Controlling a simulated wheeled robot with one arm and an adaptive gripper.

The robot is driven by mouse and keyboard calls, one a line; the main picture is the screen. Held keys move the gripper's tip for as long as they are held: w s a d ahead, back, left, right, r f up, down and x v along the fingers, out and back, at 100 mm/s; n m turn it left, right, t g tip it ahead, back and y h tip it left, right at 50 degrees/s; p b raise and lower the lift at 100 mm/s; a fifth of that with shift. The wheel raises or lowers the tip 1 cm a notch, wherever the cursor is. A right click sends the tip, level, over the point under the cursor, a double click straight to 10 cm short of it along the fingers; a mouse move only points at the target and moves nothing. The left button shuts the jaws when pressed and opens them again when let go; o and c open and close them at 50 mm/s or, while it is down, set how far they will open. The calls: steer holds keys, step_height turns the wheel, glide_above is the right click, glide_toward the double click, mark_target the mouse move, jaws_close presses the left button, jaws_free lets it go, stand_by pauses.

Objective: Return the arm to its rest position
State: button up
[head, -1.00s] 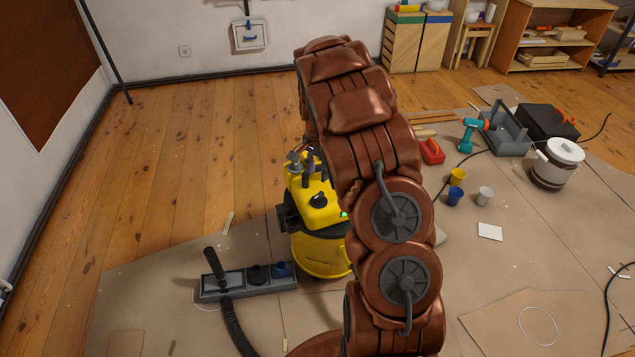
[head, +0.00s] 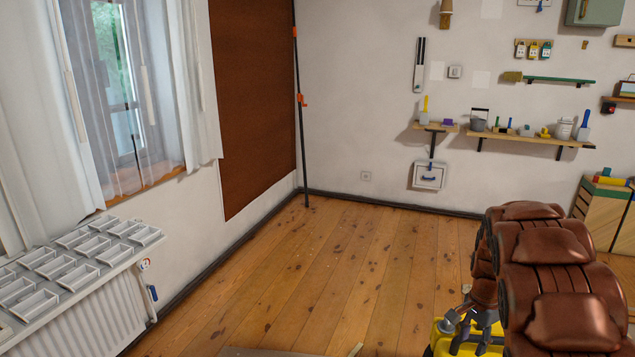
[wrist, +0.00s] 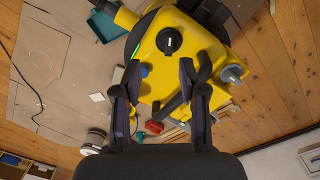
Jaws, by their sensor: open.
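My arm, with its brown padded links, shows at the lower right of the head view. My gripper (head: 476,322) is at its end, over the yellow vacuum machine (head: 441,347), which is mostly cut off by the frame's bottom edge. In the wrist view my gripper (wrist: 158,80) is open, its two dark fingers apart with nothing held between them. The yellow machine body (wrist: 190,45), with a black knob (wrist: 169,40), lies just beyond the fingers. I cannot tell whether the fingertips touch it.
A white radiator (head: 95,312) with trays on top stands at left below a window. Bare wooden floor (head: 320,265) lies open in the middle. Wall shelves (head: 545,139) hold tools.

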steer(key=s+a+r+n+g, duration=0.1)
steer(key=s+a+r+n, duration=0.2)
steer(key=s+a+r, duration=0.35)
steer(key=s+a+r+n, duration=0.35)
steer(key=s+a, duration=0.45)
steer(key=s, duration=0.3)
steer(key=s+a+n+g, duration=0.1)
steer(key=s+a+n, duration=0.2)
steer(key=s, duration=0.6)
steer(key=s+a+n+g, duration=0.1)
steer(key=s+a+n, duration=0.3)
steer(key=s, duration=0.4)
step_height(320, 180, up, 20)
steer(key=t+p, duration=0.1)
steer(key=p, duration=1.7)
steer(key=shift+s+d+p, duration=0.2)
steer(key=shift+s+p, duration=0.1)
steer(key=shift+p, duration=0.1)
